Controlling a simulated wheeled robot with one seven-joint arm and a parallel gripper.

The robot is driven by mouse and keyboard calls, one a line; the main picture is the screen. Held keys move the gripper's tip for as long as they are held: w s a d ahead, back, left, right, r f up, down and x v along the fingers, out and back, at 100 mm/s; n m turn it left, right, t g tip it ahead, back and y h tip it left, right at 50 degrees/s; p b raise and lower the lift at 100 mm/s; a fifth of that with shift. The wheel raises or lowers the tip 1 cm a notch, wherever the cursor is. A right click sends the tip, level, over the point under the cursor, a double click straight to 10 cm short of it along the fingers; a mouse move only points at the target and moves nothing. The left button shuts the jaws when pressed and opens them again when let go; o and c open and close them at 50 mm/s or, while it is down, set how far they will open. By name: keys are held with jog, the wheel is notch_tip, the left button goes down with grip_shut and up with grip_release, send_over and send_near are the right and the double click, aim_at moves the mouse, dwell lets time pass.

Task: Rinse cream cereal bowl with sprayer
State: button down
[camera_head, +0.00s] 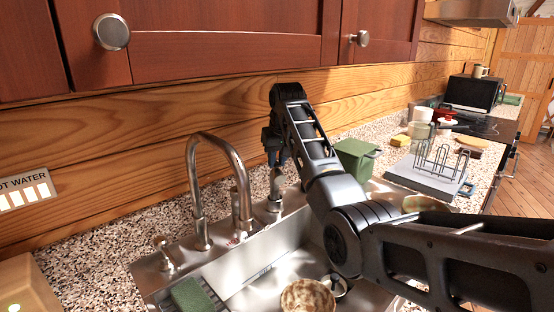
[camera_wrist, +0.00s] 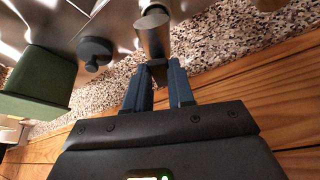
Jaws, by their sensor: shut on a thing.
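The cream cereal bowl (camera_head: 308,296) sits in the sink at the bottom of the head view, with brown stains inside; its lower part is cut off by the frame. The sprayer (camera_head: 277,184) stands upright at the sink's back ledge, right of the faucet. My gripper (camera_head: 273,158) points down over it and is shut on its upper end. In the wrist view the fingers (camera_wrist: 159,78) close at the end of the metal sprayer (camera_wrist: 153,34). Whether the sprayer is clear of its base cannot be told.
A curved faucet (camera_head: 217,142) stands left of the sprayer. A green container (camera_head: 356,158) is just right of my gripper, and also shows in the wrist view (camera_wrist: 40,82). A dish rack (camera_head: 430,178) stands farther right. A green sponge (camera_head: 190,294) lies at the sink's left. Red cabinets (camera_head: 220,50) hang above.

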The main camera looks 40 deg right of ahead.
jog(key=shift+s+a+f+t+h, duration=0.2)
jog(key=shift+f+t+h, duration=0.1)
jog(key=shift+t, duration=0.5)
jog(key=shift+s+t+h+b, duration=0.2)
jog(key=shift+t+h+b, duration=0.15)
jog(key=shift+t, duration=0.45)
jog(key=shift+f, duration=0.1)
jog(key=c, duration=1)
grip_release()
jog(key=shift+o, duration=0.2)
jog(key=b+v, duration=0.1)
jog(key=v, duration=0.6)
jog(key=shift+s+r, duration=0.2)
jog(key=shift+r, duration=0.15)
jog(key=shift+a, duration=0.1)
